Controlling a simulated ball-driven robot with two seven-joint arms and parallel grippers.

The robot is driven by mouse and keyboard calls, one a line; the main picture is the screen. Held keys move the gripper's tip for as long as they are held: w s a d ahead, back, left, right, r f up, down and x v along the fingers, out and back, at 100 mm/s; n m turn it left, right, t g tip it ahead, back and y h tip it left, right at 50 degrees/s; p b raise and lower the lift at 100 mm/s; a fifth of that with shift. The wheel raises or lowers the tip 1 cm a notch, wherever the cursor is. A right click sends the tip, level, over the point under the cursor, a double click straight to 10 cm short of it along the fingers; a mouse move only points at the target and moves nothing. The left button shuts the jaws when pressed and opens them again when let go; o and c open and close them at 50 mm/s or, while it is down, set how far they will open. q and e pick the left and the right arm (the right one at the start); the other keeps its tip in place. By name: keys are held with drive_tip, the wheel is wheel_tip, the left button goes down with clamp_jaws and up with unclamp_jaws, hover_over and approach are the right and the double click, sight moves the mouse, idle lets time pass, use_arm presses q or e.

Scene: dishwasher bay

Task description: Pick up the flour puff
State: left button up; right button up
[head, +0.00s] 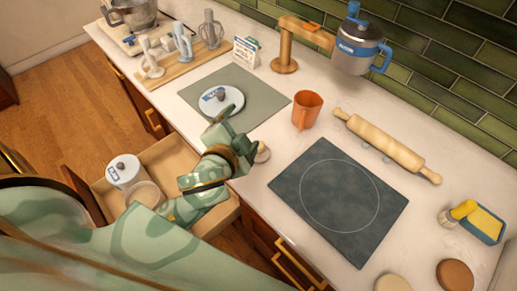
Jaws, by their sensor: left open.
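My left arm comes in from the left, and its green gripper (232,133) is over the counter's front edge by the near edge of the grey-green mat. Its fingers are apart, with nothing seen between them. A small round beige thing (263,153), which may be the flour puff, lies on the counter just right of the gripper and is partly hidden by it. I cannot tell whether they touch. A white round lid-like thing (221,99) with a grey knob and blue label is on the mat (262,93). My right gripper is out of view.
An open drawer (178,150) holds a white labelled container (124,172) and a pale round thing (146,193). An orange mug (307,110), a dark square board (340,200) and a rolling pin (386,145) are to the right. A wooden stand (285,45) is behind.

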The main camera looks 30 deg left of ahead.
use_arm(q)
drive_tip(key=w+d+r+m+t+h, duration=0.5)
drive_tip(key=d+r+t+h, duration=0.15)
drive_tip(key=d+r, duration=0.55)
drive_tip(key=s+d+r+m+g+h, duration=0.2)
drive_tip(key=s+d+m+g+h, duration=0.1)
drive_tip(key=d+m+g+h, duration=0.65)
drive_tip(key=s+d+r+m+g+h, duration=0.3)
drive_tip(key=d+m+g+h, duration=0.3)
drive_tip(key=m, duration=0.6)
drive_tip(key=g+y, duration=0.5)
drive_tip(key=y, duration=1.4)
hover_over(259, 148)
wheel_tip(259, 148, down, 15)
drive_tip(key=f, duration=0.3)
drive_tip(key=a+f, duration=0.1)
drive_tip(key=f, duration=0.2)
drive_tip(key=w+f+b, duration=0.1)
drive_tip(key=f, duration=0.2)
drive_tip(key=shift+a+f, duration=0.15)
drive_tip(key=shift+f, duration=0.15)
drive_tip(key=f, duration=0.6)
drive_tip(key=shift+w+d+f+b, duration=0.1)
drive_tip(key=shift+d+f+b, duration=0.05)
drive_tip(key=shift+d+b, duration=0.25)
drive_tip(key=c, duration=1.1)
